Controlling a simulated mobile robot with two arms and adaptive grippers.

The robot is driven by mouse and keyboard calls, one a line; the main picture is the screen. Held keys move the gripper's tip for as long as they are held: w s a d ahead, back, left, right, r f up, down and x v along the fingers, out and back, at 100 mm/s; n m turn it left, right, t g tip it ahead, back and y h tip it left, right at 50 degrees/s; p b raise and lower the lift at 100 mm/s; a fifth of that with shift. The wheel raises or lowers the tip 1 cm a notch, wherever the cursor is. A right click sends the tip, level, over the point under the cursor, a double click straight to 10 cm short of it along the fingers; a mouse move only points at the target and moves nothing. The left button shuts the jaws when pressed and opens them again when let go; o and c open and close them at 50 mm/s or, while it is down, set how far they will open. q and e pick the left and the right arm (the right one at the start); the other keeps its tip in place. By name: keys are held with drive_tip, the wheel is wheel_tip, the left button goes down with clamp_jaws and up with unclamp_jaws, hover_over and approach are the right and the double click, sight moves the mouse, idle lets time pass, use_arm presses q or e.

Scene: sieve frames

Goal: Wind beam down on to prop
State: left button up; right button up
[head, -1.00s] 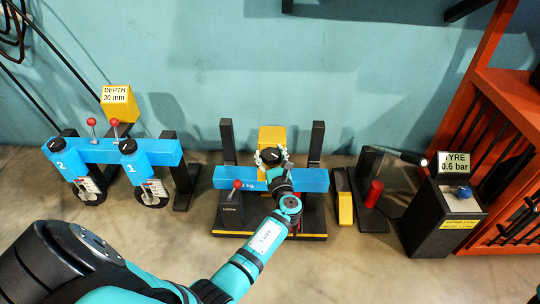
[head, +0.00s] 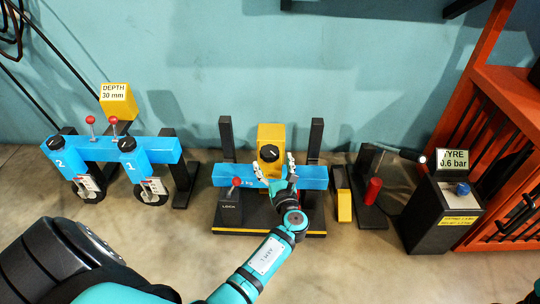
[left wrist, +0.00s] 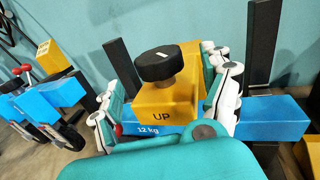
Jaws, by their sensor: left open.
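A blue beam (head: 314,177) marked "12 kg" lies level between two black posts on a black base in the head view. A yellow housing (head: 276,133) with a black knob (head: 269,153) stands at the beam's middle. In the left wrist view the knob (left wrist: 158,62) has a white mark and sits above a yellow block (left wrist: 162,113) lettered "UP". My left gripper (head: 275,168) is open, its fingers spread on both sides of the yellow block just below the knob. I cannot tell whether they touch it. The right gripper is not in view. I cannot clearly identify the prop.
A red-knobbed lever (head: 236,182) on a black box stands before the beam's left end. A yellow-topped block (head: 344,204) stands right of the frame. A lamp stand with a red cylinder (head: 373,190) and a tyre-gauge box (head: 440,215) are farther right.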

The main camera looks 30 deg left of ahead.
use_arm(q)
drive_tip(key=v, duration=0.6)
drive_tip(key=shift+s+d, duration=0.2)
drive_tip(key=shift+d, duration=0.05)
